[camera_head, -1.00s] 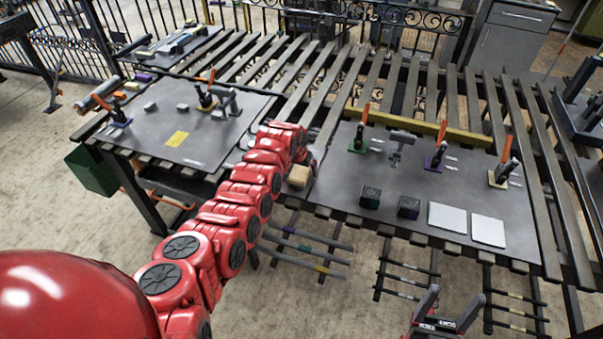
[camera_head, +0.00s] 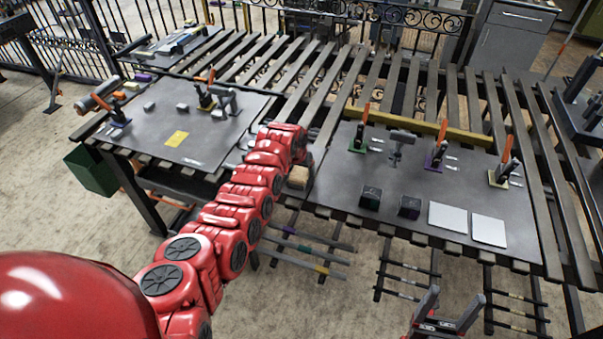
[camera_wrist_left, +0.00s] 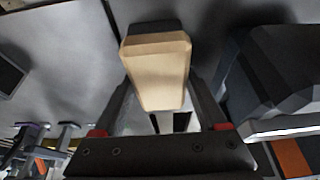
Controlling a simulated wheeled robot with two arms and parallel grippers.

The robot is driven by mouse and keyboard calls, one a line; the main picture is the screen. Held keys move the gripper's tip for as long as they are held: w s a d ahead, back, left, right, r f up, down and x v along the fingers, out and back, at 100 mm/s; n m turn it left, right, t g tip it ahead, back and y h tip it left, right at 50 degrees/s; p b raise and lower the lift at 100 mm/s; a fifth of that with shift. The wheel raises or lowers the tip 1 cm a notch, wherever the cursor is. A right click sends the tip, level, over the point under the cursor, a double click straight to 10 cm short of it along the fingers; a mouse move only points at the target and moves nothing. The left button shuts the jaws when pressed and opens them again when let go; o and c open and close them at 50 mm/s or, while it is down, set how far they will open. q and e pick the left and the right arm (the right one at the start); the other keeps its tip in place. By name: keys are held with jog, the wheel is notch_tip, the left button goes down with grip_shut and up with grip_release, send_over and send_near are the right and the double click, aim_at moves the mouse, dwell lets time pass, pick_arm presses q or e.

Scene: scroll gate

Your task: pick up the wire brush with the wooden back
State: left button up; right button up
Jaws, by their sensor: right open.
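The wire brush with the wooden back (camera_head: 299,176) is at the left edge of the right-hand grey tabletop. In the left wrist view its pale wooden block (camera_wrist_left: 157,70) fills the space between my left gripper's fingers (camera_wrist_left: 160,100), with a dark part at its far end. The fingers lie along both sides of the block; whether they press on it I cannot tell. In the head view my red left arm reaches up to the brush, and its gripper is mostly hidden. My right gripper (camera_head: 456,299) is open and empty at the bottom, in front of the table.
Two dark blocks (camera_head: 370,198) and two pale square plates (camera_head: 447,216) lie right of the brush. Clamps with orange handles (camera_head: 361,130) stand behind. A dark angular object (camera_wrist_left: 275,75) is close right of my left gripper. A yellow bar (camera_head: 430,127) crosses the slats.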

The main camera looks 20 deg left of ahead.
pick_arm(q)
jog(key=c, duration=0.7)
jog(key=shift+r, duration=0.1)
